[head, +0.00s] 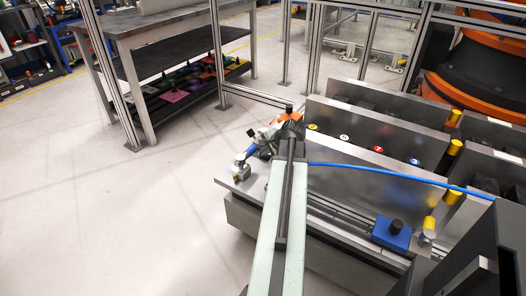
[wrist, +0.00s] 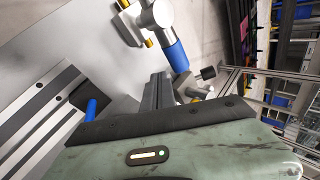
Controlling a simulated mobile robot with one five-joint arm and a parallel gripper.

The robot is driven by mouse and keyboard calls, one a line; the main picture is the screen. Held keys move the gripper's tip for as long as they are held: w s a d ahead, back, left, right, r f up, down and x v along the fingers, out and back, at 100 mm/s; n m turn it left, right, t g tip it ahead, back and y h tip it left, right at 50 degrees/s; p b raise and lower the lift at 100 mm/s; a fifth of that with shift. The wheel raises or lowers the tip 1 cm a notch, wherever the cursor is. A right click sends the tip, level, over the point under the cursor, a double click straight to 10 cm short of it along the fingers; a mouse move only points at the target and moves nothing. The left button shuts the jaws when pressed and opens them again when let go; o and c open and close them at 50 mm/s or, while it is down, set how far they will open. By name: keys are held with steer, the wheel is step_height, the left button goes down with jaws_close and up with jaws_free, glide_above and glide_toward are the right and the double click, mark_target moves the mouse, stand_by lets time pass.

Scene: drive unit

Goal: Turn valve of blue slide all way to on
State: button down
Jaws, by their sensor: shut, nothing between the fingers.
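A blue sleeve (head: 252,150) with silver fittings lies at the far left corner of the metal bench. In the wrist view the blue sleeve (wrist: 173,56) sits between a silver fitting (wrist: 157,16) above and another below it at right. A small black knob (wrist: 208,72) shows beside the lower fitting. My gripper (wrist: 158,80) is shut and empty, its tips pointing close to the sleeve; I cannot tell whether they touch. In the head view my arm hides most of the gripper. A blue block with a black knob (head: 392,232) sits on the bench rail at right.
Upright metal plates (head: 375,125) with coloured buttons stand behind the arm. A blue hose (head: 385,172) runs across to the right. Yellow-capped posts (head: 454,148) stand at right. A steel table (head: 165,22) stands at back left. The floor at left is clear.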

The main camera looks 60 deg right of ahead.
steer(key=d+p+v, duration=0.2)
steer(key=p+v, duration=0.5)
steer(key=v, duration=0.3)
steer(key=shift+s, duration=0.4)
stand_by(2.1)
